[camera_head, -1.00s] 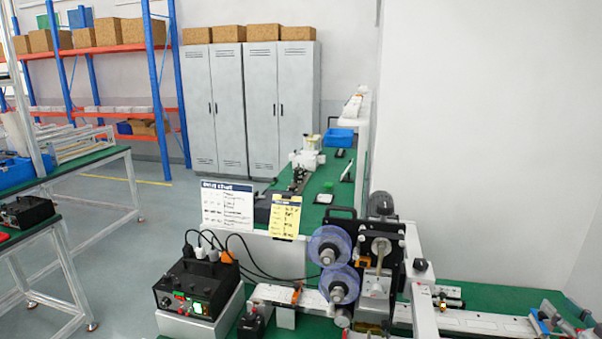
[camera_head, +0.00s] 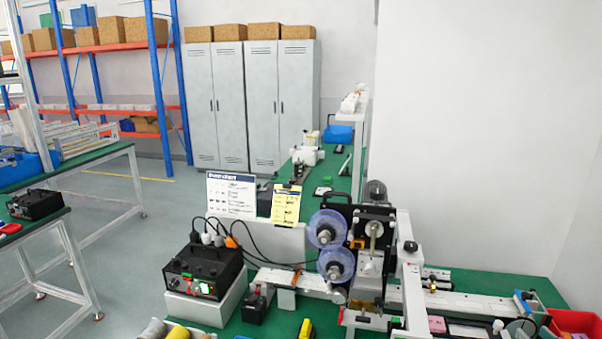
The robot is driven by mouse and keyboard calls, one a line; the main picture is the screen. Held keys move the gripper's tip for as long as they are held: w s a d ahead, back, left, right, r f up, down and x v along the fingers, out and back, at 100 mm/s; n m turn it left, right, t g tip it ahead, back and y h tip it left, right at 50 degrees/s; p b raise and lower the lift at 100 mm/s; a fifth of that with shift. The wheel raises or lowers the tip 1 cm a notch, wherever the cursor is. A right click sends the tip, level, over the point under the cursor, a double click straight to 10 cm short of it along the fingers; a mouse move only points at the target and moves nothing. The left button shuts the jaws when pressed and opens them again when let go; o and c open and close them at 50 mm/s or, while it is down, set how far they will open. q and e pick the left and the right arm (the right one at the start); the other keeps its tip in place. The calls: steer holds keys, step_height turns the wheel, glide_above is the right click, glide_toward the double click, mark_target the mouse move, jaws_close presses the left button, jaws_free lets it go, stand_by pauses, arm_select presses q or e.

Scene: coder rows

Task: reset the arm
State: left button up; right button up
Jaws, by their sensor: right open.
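My left gripper and left arm are not in view.
The coder machine (camera_head: 372,240) with two clear blue reels stands on the green bench at centre right. A black control box (camera_head: 203,272) sits left of it. A red bin (camera_head: 575,321) is at the lower right. A white wall closes off the right side.

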steer(key=s+a+f+g, duration=0.3)
steer(key=s+a+f, duration=0.35)
steer(key=a, duration=0.35)
steer(key=s+a+f+g, duration=0.4)
steer(key=s+a+f, duration=0.25)
steer(key=a, duration=0.25)
steer(key=s+a+r+n+g, duration=0.2)
steer(key=s+a+g, duration=0.4)
steer(key=s+a, duration=0.8)
steer(key=s+d+f+g+b, duration=0.1)
steer(key=s+f+b, duration=0.15)
steer(key=f, duration=1.45)
steer(key=s+d+f+b, duration=0.1)
steer(key=s+f+b, duration=0.15)
steer(key=f, duration=1.35)
arm_select(q)
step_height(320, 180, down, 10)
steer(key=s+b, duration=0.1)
steer(key=b, duration=0.4)
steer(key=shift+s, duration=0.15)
arm_select(e)
steer(key=s+d+f+g, duration=0.1)
steer(key=s+d+f, duration=0.1)
steer(key=s+f, duration=1.3)
step_height(320, 180, down, 4)
steer(key=shift+s+d+f, duration=0.1)
steer(key=shift+s+d, duration=0.25)
